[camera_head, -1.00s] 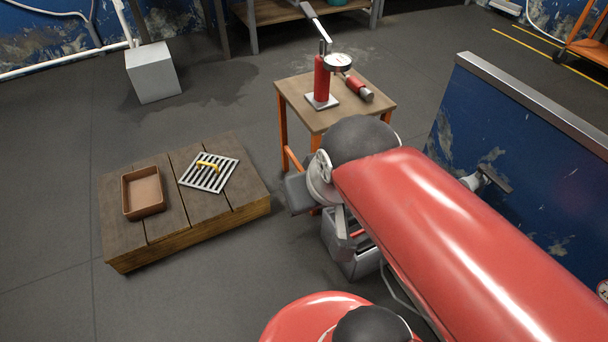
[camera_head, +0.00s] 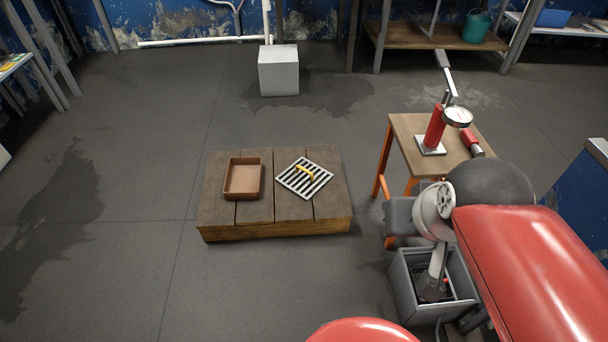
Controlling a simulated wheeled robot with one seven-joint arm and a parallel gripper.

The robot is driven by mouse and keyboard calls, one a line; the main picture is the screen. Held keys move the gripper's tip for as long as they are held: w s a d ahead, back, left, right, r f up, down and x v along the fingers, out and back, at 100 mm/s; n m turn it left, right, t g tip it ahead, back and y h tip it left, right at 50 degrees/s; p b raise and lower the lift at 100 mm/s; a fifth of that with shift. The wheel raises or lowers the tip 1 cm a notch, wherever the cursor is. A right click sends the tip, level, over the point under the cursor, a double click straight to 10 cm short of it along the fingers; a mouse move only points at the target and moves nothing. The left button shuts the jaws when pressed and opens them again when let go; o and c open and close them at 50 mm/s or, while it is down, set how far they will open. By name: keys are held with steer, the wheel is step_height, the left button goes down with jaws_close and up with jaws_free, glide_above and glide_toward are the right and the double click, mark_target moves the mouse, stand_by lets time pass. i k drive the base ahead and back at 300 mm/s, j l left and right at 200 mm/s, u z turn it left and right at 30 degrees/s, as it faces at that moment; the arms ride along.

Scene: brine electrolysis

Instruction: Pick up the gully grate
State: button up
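The gully grate (camera_head: 304,178) is a flat, light grey square of slats with a yellow handle (camera_head: 307,173) on top. It lies turned at an angle on the right half of a low wooden platform (camera_head: 225,212) on the floor. My red arm reaches in from the right. The end of my arm with my gripper (camera_head: 433,215) is to the right of the platform, well apart from the grate. The fingers cannot be made out clearly, so I cannot tell whether they are open or shut.
A brown open tray (camera_head: 243,194) lies left of the grate on the platform. A small orange-legged table (camera_head: 405,125) with a red gauge pump (camera_head: 435,130) stands at right. A grey bin (camera_head: 405,283) is below my arm. A pale block (camera_head: 279,76) stands behind. The floor at left and front is clear.

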mark_target(304, 173)
steer(key=i+j+z, duration=0.25)
steer(key=j, duration=0.2)
steer(key=j+z, duration=0.25)
steer(key=j, duration=0.15)
steer(key=i+j+z, duration=0.25)
steer(key=j, duration=0.25)
steer(key=j+z, duration=0.25)
steer(key=j, duration=0.25)
steer(key=k, duration=0.05)
